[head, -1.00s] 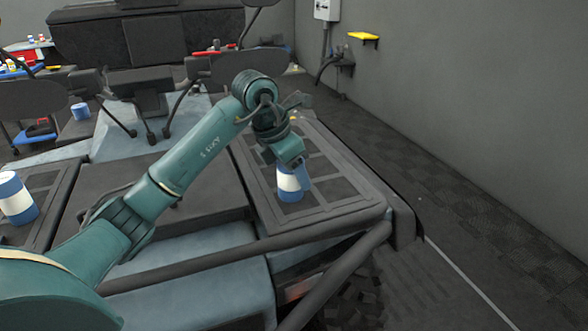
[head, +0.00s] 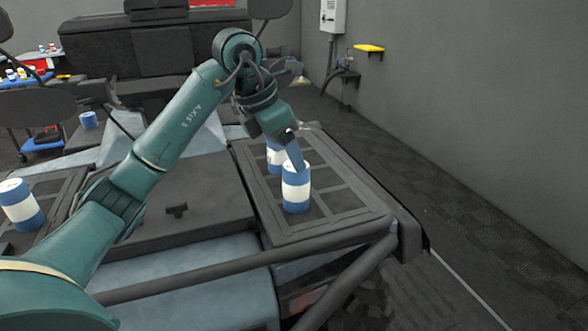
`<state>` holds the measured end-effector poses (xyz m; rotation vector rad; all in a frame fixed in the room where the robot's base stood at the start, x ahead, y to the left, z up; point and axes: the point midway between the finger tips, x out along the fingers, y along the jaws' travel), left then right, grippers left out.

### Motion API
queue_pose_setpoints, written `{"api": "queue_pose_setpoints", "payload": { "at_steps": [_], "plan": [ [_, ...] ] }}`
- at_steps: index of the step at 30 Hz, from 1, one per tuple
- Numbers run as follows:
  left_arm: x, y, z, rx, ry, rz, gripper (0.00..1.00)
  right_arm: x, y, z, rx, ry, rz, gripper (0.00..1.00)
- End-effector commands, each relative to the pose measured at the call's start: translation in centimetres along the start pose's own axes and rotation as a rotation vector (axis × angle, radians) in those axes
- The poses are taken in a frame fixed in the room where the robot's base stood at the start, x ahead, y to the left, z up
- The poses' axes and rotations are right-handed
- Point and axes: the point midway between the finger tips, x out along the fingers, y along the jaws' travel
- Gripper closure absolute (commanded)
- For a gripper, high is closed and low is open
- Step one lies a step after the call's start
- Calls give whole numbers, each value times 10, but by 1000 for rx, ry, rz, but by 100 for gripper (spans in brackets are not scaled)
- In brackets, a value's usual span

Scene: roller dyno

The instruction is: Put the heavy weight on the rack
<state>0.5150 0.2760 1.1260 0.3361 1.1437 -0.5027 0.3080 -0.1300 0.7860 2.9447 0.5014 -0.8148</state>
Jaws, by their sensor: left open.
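A blue-and-white cylinder (head: 296,190) stands upright on the dark gridded rack (head: 345,215) at the right. A second one (head: 274,158) stands just behind it, partly hidden by my left gripper. Another blue-and-white cylinder (head: 20,207) is on a similar dark frame at the left edge, and a smaller-looking one (head: 89,119) is farther back. I cannot tell by looks which is the heavy weight. My left gripper (head: 297,157) is open, just above and behind the front cylinder's top. Whether it touches the cylinder is unclear. My right gripper is out of view.
A dark flat panel (head: 175,205) lies left of the rack. A dark bar (head: 240,262) runs along the front.

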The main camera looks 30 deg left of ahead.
Motion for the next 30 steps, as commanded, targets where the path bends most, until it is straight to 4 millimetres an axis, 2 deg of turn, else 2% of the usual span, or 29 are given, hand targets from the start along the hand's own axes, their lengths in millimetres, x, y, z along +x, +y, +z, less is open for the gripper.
{"api": "queue_pose_setpoints", "payload": {
  "at_steps": [3,8,30],
  "plan": [
    [-19,1,0,-1,-2,3,29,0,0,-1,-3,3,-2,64],
    [-31,0,0,-1,-1,1,29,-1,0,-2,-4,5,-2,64],
    [-32,0,0,-1,0,0,29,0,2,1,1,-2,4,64]
  ]
}}
